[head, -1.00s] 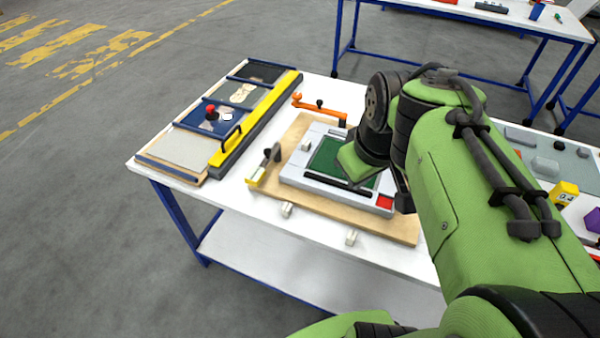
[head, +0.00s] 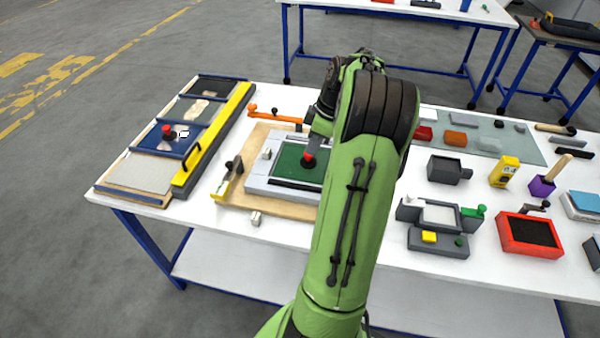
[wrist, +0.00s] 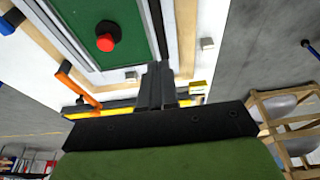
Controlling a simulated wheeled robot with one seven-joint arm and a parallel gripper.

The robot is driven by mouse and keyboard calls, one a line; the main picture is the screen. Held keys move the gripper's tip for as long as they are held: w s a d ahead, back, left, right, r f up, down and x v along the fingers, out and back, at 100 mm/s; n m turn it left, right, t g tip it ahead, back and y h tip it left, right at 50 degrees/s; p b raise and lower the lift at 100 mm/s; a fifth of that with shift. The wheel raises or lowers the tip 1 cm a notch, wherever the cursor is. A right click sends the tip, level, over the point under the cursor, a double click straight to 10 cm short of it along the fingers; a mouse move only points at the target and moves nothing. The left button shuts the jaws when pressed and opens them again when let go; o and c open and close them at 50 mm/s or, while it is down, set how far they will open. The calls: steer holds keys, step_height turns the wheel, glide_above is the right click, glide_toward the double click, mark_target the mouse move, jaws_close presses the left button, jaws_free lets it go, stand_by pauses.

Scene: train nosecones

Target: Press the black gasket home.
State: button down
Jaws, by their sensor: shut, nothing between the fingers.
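The black gasket appears as a thin dark strip (head: 290,182) along the front edge of the green panel (head: 290,160), on a pale grey frame (head: 256,181). In the wrist view a dark strip (wrist: 156,22) runs beside the green panel up to my fingers. How deep it sits cannot be told. My gripper (wrist: 156,78) is shut and empty, its fingertips close to that strip in the picture; contact is unclear. In the head view my arm hides the gripper and the frame's right part. A red-topped black knob (head: 309,159) stands on the green panel.
A wooden board (head: 234,203) carries the frame. An orange lever (head: 275,115) and a yellow-black clamp (head: 228,180) flank it. A yellow bar (head: 213,135) lies at left along a divided tray (head: 130,193). Several tools and a red box (head: 529,236) stand at right.

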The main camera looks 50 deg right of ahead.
mark_target(299, 185)
steer(key=x, duration=0.4)
steer(key=b+x, duration=0.1)
steer(key=x, duration=0.3)
steer(key=s+b+x, duration=0.1)
steer(key=x, duration=0.4)
steer(key=shift+d+f, duration=0.1)
steer(key=shift+d, duration=0.1)
steer(key=shift+f, duration=0.45)
